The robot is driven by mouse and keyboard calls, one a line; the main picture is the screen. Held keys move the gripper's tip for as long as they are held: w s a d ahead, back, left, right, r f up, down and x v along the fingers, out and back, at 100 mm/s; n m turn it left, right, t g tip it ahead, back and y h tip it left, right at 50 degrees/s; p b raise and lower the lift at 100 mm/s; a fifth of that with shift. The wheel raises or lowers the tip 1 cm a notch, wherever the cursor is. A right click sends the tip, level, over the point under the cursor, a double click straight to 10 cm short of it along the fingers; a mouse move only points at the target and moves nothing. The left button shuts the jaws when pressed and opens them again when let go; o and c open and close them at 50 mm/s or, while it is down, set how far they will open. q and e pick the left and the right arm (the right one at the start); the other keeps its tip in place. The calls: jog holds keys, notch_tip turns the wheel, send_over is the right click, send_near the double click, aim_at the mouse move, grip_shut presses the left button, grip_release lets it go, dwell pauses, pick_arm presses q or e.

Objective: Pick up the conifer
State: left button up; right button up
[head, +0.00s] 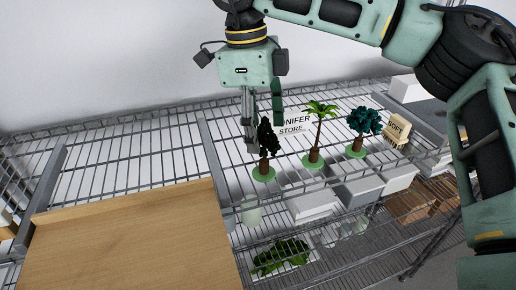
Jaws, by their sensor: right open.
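The conifer (266,141), a dark green model tree with a brown trunk on a round green base (264,175), stands upright on the wire shelf. My right gripper (263,132) points down at it from above and behind, with its fingers apart. One finger overlaps the left side of the crown, and the other is just above it to the right. I cannot tell whether either touches the tree. My left gripper is not in view.
A palm tree (319,131) and a teal round-crowned tree (362,130) stand to the right of the conifer. A sign (292,125) is behind. A small block-like model (396,132) is farther right. A wooden board (130,240) lies at the front left.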

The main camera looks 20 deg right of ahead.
aim_at(264, 162)
jog(key=shift+s+d+f+p, duration=0.2)
jog(key=shift+f+p, duration=0.2)
jog(key=shift+f, duration=0.2)
jog(key=shift+s+d+f+p, duration=0.2)
jog(key=shift+f+p, duration=0.2)
jog(key=shift+f, duration=0.2)
jog(key=f+p, duration=0.1)
jog(key=f, duration=0.2)
jog(key=shift+w+f+p, duration=0.2)
jog(key=shift+f+p, duration=0.15)
jog(key=shift+p, duration=0.05)
jog(key=shift+f, duration=0.4)
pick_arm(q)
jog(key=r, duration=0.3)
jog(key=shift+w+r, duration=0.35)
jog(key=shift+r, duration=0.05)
pick_arm(e)
jog(key=shift+d, duration=0.1)
jog(key=shift+c, duration=0.4)
jog(key=shift+c, duration=0.9)
jog(key=c, duration=1)
jog(key=shift+c, duration=0.4)
